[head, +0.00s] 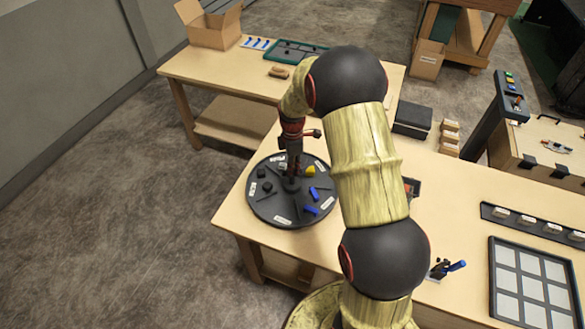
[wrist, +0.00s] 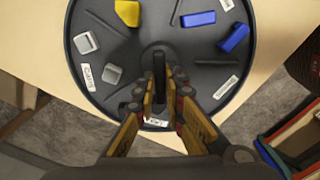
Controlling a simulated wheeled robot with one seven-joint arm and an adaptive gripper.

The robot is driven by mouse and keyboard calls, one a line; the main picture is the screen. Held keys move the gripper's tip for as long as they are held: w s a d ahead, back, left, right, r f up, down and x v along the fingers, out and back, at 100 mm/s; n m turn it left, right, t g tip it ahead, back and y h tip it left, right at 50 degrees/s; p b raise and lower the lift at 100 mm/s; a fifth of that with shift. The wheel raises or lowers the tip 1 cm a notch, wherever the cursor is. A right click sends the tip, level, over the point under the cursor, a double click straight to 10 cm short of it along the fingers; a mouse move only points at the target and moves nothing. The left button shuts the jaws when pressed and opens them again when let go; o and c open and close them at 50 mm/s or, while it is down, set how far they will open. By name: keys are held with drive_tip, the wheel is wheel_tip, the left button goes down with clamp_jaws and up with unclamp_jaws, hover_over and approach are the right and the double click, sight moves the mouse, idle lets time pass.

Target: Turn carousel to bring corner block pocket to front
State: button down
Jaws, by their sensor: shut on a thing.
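The carousel (head: 262,208) is a dark round turntable near the left corner of the table, split by thin raised ribs. It fills the upper wrist view (wrist: 115,105). It carries a yellow block (wrist: 127,12), two blue blocks (wrist: 198,19) (wrist: 233,38) and small grey pieces (wrist: 86,43) (wrist: 111,73). My gripper (head: 292,172) is over the carousel's middle, shut on the dark upright centre handle (wrist: 158,77). The fingers partly hide the handle and the near pockets.
A second table (head: 215,72) behind holds an open cardboard box (head: 210,25) and a dark tray. To the right on my table are a grey-celled tray (head: 533,285), a labelled strip (head: 530,224) and a blue-handled tool (head: 452,266). Floor left of the carousel is clear.

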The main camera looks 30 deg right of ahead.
drive_tip(key=shift+r+m, duration=0.1)
drive_tip(key=shift+m, duration=1.7)
drive_tip(key=shift+m+p, duration=0.45)
drive_tip(key=shift+m, duration=1.45)
drive_tip(key=shift+m+p, duration=0.3)
drive_tip(key=shift+m, duration=3.3)
drive_tip(key=shift+a+m, duration=0.1)
drive_tip(key=shift+m, duration=3.2)
drive_tip(key=shift+w+m, duration=0.1)
drive_tip(key=shift+m, duration=2.7)
drive_tip(key=shift+m+p, duration=0.3)
drive_tip(key=shift+m, duration=0.3)
drive_tip(key=c, duration=1.8)
unclamp_jaws()
drive_tip(key=shift+c, duration=0.2)
